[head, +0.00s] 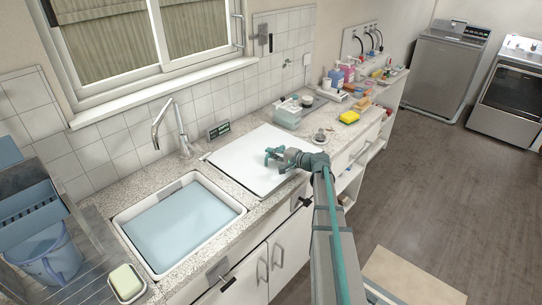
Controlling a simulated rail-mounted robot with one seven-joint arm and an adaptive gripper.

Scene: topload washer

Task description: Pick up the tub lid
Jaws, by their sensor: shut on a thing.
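The tub lid (240,158) is a flat white panel on the speckled counter, to the right of the sink with the tap. My gripper (270,157) reaches in from the right over the lid's right half and is shut on the lid. The exact spot where the fingers hold it is small and partly hidden by the gripper. The lid looks about level and close to the counter; I cannot tell whether there is a gap beneath it.
A water-filled sink (240,208) with a tap (165,120) is to the left. A teal-white container (288,115), a metal drain plug (320,137) and a yellow sponge (349,117) stand behind and right of the lid. Bottles (347,72) stand farther back.

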